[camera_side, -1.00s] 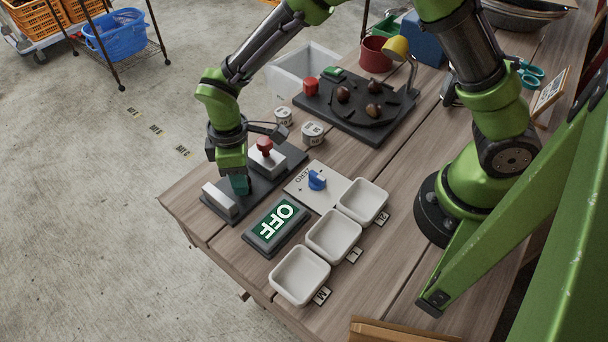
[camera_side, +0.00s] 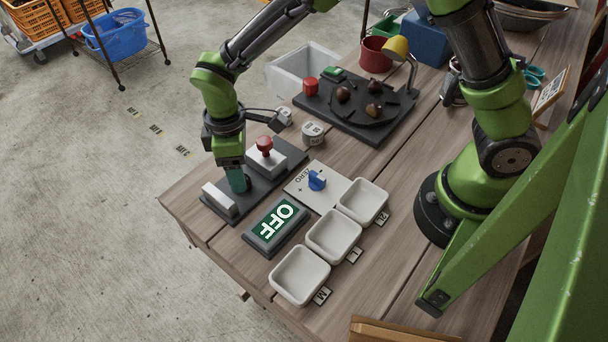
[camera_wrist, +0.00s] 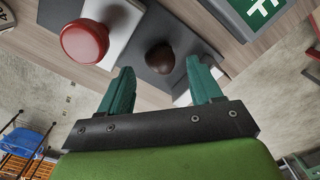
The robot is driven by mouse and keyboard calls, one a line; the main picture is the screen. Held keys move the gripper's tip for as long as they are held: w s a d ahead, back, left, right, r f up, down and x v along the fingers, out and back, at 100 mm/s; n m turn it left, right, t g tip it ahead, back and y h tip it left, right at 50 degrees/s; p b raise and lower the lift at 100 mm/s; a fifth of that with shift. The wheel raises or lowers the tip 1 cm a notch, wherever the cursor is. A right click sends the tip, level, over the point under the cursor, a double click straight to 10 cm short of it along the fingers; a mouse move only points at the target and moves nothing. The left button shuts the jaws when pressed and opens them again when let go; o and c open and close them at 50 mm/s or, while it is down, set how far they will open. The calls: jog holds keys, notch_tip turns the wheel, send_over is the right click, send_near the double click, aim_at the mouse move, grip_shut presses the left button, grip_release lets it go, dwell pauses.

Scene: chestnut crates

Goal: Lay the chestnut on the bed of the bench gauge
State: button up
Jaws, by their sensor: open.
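The bench gauge has a dark bed (camera_side: 262,186), a pale end block (camera_side: 219,200) and a pale block with a red knob (camera_side: 264,145). The red knob also shows in the wrist view (camera_wrist: 85,41). A dark brown chestnut (camera_wrist: 160,57) lies on the dark bed in the wrist view, beside the red-knobbed block. My gripper (camera_wrist: 160,67) is open, with its teal fingers on either side of the chestnut's line and apart from it. In the side view my gripper (camera_side: 238,182) is low over the bed and the chestnut is hidden.
An OFF display (camera_side: 276,224), a plate with a blue knob (camera_side: 317,180) and several white trays (camera_side: 300,275) stand close to the gauge. A dark board (camera_side: 345,118) holds more chestnuts. The table edge is close on the left.

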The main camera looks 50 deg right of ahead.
notch_tip(320, 180, up, 9)
jog(key=s+d+r+m+t+y, duration=0.25)
jog(key=s+d+r+m, duration=0.2)
jog(key=d+r, duration=0.5)
jog(key=s+d+r+m+t, duration=0.1)
jog(key=s+d+m+t, duration=0.4)
jog(key=s+d+m, duration=0.4)
jog(key=shift+r, duration=0.3)
